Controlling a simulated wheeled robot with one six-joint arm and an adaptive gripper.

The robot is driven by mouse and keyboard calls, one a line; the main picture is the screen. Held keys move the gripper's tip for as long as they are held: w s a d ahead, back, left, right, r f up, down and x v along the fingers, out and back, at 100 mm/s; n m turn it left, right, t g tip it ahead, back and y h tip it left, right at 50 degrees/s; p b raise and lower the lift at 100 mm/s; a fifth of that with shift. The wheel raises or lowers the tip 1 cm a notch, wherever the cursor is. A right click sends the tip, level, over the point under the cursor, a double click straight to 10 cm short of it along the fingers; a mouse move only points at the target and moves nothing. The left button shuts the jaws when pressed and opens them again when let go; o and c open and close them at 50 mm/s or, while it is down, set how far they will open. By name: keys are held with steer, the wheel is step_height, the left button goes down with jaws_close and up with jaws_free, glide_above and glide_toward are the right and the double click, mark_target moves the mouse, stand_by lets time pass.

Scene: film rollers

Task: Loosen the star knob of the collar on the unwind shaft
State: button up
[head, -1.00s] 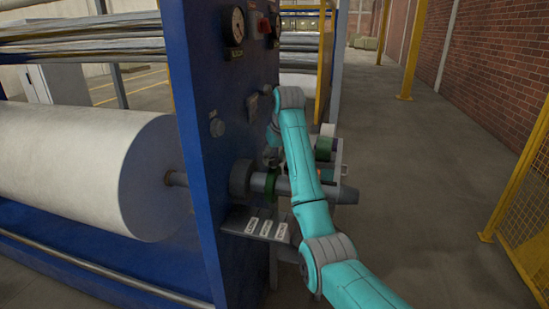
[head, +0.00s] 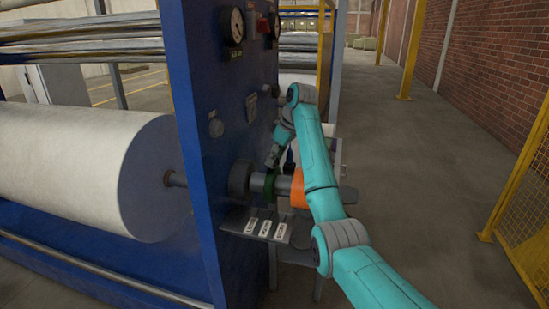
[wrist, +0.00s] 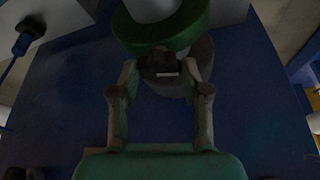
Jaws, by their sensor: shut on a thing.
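The unwind shaft (head: 347,194) sticks out to the right from the blue machine frame. It carries a green collar (head: 270,187) near the frame and an orange collar (head: 298,190) farther out. My gripper (head: 271,162) comes down from above at the top of the green collar. In the wrist view, my gripper (wrist: 164,80) has its two fingers on either side of a dark star knob (wrist: 160,62) at the green collar's (wrist: 160,38) edge and is shut on it. The knob's outline is dim and partly covered by the fingers.
The blue machine frame (head: 205,130) stands close beside my gripper, with gauges and buttons on it. A shelf with labels (head: 240,222) sits under the shaft. A white film roll (head: 80,170) lies at left. The floor (head: 410,170) at right is clear.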

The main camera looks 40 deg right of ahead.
steer(key=shift+d+n+g+y, duration=0.1)
steer(key=shift+n+g+y, duration=0.3)
steer(key=shift+n, duration=1.2)
steer(key=o, duration=1.1)
steer(key=shift+o, duration=0.2)
